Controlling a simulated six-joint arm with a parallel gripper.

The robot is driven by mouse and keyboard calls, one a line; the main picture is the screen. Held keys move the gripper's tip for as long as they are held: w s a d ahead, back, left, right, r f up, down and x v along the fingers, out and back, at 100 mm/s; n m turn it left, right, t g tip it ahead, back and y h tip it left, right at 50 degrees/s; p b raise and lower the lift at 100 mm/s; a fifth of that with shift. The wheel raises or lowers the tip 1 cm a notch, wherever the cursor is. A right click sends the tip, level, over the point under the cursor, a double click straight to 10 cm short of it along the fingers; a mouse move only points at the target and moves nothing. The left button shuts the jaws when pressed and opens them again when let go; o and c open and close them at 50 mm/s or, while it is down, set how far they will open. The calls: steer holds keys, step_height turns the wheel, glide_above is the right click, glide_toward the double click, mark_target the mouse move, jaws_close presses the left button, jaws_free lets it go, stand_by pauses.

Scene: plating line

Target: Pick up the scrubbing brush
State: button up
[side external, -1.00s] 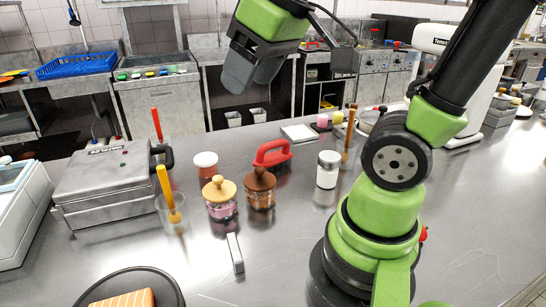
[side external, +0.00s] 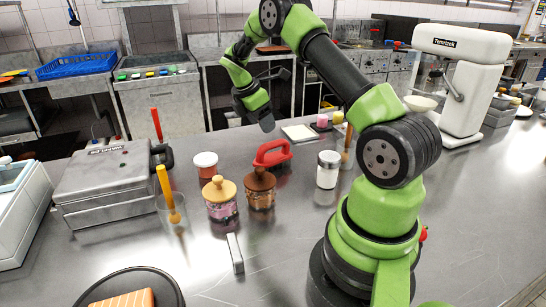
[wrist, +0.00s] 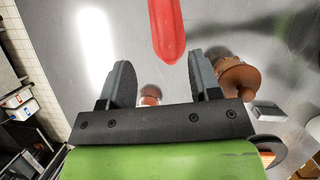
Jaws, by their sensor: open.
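The scrubbing brush (side external: 272,154) has a red looped handle and stands on the steel counter, behind the jar with the brown lid. In the wrist view the red brush (wrist: 167,30) shows at the top edge, beyond the fingertips and roughly in line with the gap between them; its far end is cut off. My gripper (side external: 267,123) is above and behind the brush in the side view, apart from it. In the wrist view my gripper (wrist: 160,68) has its two fingers spread with nothing held between them.
A white board (side external: 299,133) lies behind. A metal press (side external: 105,180) is at left.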

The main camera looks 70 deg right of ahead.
mark_target(273, 142)
steer(key=x, duration=0.9)
steer(key=shift+s+a, duration=0.25)
steer(key=shift+a, duration=0.1)
steer(key=c, duration=1.1)
